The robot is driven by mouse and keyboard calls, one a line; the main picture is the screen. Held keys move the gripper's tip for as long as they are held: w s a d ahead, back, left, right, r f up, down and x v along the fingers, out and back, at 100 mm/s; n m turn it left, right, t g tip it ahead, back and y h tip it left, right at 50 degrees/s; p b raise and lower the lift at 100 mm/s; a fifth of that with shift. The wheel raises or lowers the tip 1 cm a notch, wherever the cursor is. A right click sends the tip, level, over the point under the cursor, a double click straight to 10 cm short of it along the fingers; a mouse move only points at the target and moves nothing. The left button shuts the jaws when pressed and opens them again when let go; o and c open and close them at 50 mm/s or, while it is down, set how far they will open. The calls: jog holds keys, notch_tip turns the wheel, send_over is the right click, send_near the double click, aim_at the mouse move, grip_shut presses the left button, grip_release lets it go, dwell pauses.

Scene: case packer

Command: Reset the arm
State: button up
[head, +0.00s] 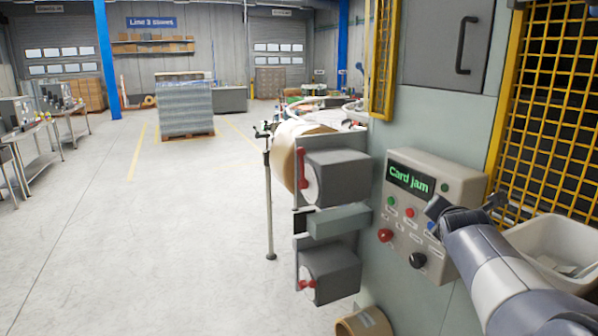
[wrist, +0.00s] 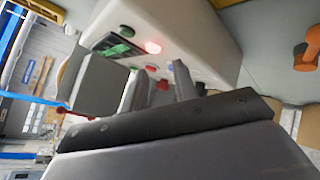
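My gripper (head: 465,205) is at the right of the head view, in front of the lower right part of a grey control panel (head: 457,181). Its two fingers are spread apart with nothing seen between them. The wrist view also shows the fingers apart, with the panel (wrist: 205,30) beyond them. The panel's display (head: 411,178) reads "Card jam" in green. Below it are a green button (head: 391,200), a red button (head: 410,212) and a blue button (head: 432,226), partly hidden by my gripper. A red mushroom button (head: 385,235) and a black knob (head: 417,260) sit lower.
A white bin (head: 560,240) with pale pieces stands right of my arm. Yellow mesh guards (head: 550,90) flank the machine. Grey boxes with red handles (head: 340,178) jut out left of the panel. A cardboard roll (head: 365,322) lies below. The floor at left is open.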

jog(key=shift+n+y, duration=0.4)
jog(key=shift+y, duration=0.2)
jog(key=shift+w+a+f, duration=0.25)
jog(key=shift+f, duration=0.65)
jog(key=shift+w+a+f, duration=0.2)
jog(key=shift+w+f, duration=0.05)
jog(key=shift+f, duration=0.65)
jog(key=shift+w+a+f, duration=0.25)
jog(key=shift+f, duration=0.65)
